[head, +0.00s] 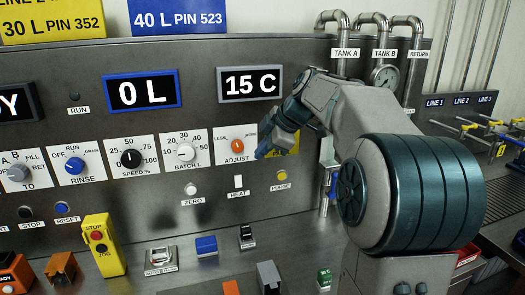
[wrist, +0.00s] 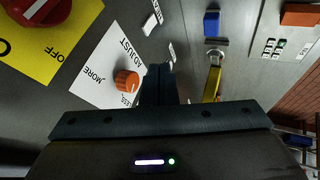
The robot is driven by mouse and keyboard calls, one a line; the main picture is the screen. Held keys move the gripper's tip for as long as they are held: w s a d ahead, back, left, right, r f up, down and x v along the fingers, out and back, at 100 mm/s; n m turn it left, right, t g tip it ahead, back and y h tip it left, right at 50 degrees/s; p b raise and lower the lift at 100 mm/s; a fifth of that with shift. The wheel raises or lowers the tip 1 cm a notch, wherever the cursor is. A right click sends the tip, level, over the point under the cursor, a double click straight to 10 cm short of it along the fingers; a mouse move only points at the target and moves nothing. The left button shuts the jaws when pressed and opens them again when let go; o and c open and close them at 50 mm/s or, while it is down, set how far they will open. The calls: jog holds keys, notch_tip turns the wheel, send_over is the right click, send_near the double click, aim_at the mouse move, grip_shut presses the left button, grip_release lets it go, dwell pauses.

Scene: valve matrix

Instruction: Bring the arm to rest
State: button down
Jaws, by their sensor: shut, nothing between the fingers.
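My arm stands on the right in the head view, with its large dark teal joint in front of the panel's right end. My gripper (head: 262,155) points left and down, close in front of the panel beside the orange ADJUST knob (head: 237,146). In the wrist view, my gripper (wrist: 159,68) has its fingers together and empty. The ADJUST knob (wrist: 127,81) is just left of the fingertips there, and a gap seems to separate them. The knob's right side label is partly covered by the gripper in the head view.
The grey control panel (head: 210,225) carries RINSE (head: 70,166), SPEED (head: 131,158) and BATCH (head: 185,153) knobs. Displays read 0 L (head: 142,92) and 15 C (head: 249,83). A red knob (wrist: 38,10) on a yellow plate is near the gripper. Loose blocks and boxes stand on the ledge below.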

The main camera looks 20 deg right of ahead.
dwell(0.3)
jog(key=s+a+f+m+g+h, duration=0.1)
jog(key=s+a+f+m, duration=0.1)
jog(key=s+f+m, duration=0.3)
jog(key=s+a+f+m+g+h, duration=0.1)
jog(key=s+f+m, duration=0.4)
jog(key=s, duration=0.8)
jog(key=s+a+f+m+h, duration=0.2)
jog(key=s+a+f+m, duration=0.2)
jog(key=s, duration=0.5)
notch_tip(320, 180, down, 3)
jog(key=shift+s+f+m+g+h, duration=0.15)
jog(key=shift+s+m+g+h, duration=0.25)
jog(key=shift+m, duration=0.7)
